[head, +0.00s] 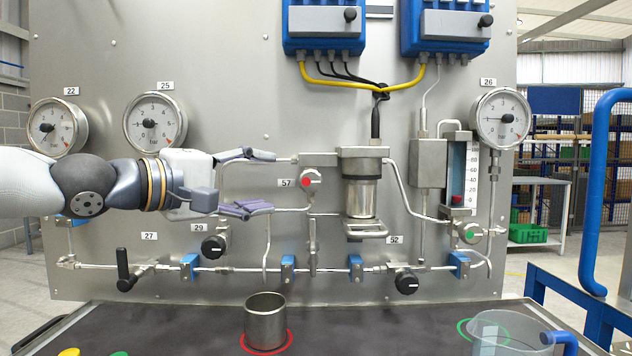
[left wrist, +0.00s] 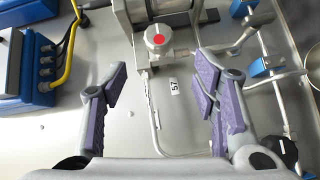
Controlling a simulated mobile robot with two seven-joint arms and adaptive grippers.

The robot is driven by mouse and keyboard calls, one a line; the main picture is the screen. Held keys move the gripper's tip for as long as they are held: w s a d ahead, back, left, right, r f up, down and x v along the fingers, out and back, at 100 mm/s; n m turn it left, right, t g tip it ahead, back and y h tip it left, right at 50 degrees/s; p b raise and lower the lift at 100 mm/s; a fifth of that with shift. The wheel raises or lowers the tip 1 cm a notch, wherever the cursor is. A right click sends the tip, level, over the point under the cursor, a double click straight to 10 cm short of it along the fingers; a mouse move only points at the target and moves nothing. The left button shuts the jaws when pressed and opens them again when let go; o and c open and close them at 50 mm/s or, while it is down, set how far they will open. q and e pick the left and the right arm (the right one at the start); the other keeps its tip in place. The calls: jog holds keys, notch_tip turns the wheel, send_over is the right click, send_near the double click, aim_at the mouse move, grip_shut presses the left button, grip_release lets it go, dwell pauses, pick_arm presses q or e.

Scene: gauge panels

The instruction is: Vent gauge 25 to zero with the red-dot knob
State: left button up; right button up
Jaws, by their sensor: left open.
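Gauge 25 (head: 155,122) is a round white dial in the upper left of the panel in the head view. I cannot make out its reading for certain. The red-dot knob (head: 310,181) sits beside label 57, left of the metal filter body. It also shows in the left wrist view (left wrist: 158,40), at the top middle beyond the fingers. My left gripper (head: 258,182) comes in from the left, open and empty. Its fingers point right toward the red-dot knob and are apart from it. In the left wrist view the open fingers (left wrist: 162,85) have bare panel between them.
Gauge 22 (head: 57,127) and gauge 26 (head: 501,118) flank the panel. Black knobs 29 (head: 213,246) and 52 (head: 406,281), black lever 27 (head: 126,270) and a green-dot knob (head: 468,233) sit lower. A metal cup (head: 265,321) stands in a red ring on the bench.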

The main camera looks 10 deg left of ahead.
aim_at(303, 180)
pick_arm(q)
jog(key=x, duration=1)
jog(key=shift+s+d+f, duration=0.15)
jog(key=shift+d+f, duration=0.05)
jog(key=shift+d, duration=0.05)
jog(key=shift+w+d+r, duration=0.1)
jog(key=shift+w+d, duration=0.05)
jog(key=shift+w, duration=0.05)
jog(key=shift+r, duration=0.1)
jog(key=c, duration=1.2)
